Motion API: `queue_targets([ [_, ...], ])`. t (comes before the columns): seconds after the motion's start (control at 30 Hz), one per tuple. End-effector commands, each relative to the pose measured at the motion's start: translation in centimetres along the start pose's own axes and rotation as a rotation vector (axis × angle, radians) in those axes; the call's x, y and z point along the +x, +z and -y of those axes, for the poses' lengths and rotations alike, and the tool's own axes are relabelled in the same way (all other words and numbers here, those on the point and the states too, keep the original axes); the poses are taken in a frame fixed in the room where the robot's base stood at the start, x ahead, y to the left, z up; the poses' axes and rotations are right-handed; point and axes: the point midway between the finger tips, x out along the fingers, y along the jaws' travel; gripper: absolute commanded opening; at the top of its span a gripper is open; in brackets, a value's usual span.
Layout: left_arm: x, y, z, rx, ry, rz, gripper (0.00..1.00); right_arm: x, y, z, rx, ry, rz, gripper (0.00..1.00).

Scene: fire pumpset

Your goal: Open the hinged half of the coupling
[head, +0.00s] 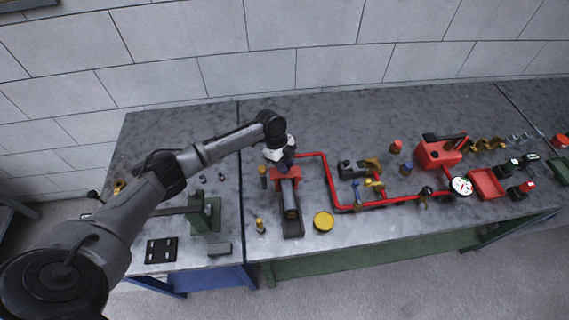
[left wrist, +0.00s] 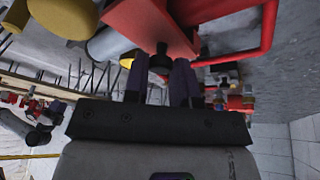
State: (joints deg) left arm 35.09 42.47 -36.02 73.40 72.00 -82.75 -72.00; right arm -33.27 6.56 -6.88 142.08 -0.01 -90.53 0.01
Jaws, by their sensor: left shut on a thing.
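A red coupling piece (head: 287,172) sits at the back end of a dark channel-shaped base (head: 292,224) with a grey cylinder (head: 291,200) in it. In the left wrist view the red piece (left wrist: 150,22) looms close, with a dark knob (left wrist: 160,60) on its near face. My left gripper (head: 286,162) reaches it from behind. Its two dark fingers (left wrist: 162,82) stand either side of the knob and are shut on it. The hinge and the inside of the coupling are hidden. My right gripper is not in view.
A red pipe (head: 330,180) runs close on the right. A yellow round cap (head: 323,221) lies to the right of the base, and a small brass-topped part (head: 260,225) stands to its left. A green stand (head: 205,213) is further left.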

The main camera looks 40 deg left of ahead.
Motion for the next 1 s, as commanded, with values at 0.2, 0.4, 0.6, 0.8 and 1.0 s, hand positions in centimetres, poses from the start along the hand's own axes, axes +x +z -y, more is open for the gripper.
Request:
queue_targets([
  [0.2, -0.7, -1.2, 0.8, -0.036, 0.09, 0.096, 0.0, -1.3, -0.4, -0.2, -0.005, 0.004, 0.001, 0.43],
  [0.4, -0.6, -2.2, 1.7, -0.077, 0.189, 0.202, 0.0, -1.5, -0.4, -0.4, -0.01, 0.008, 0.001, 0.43],
  [0.6, -0.4, -2.9, 2.5, -0.114, 0.276, 0.296, 0.0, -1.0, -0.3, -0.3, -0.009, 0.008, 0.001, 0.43],
  [0.8, -0.3, -3.4, 3.0, -0.138, 0.336, 0.361, 0.0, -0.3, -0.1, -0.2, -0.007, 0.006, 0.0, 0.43],
  [1.0, -0.3, -3.6, 3.2, -0.152, 0.368, 0.397, 0.0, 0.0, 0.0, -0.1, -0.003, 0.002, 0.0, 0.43],
])
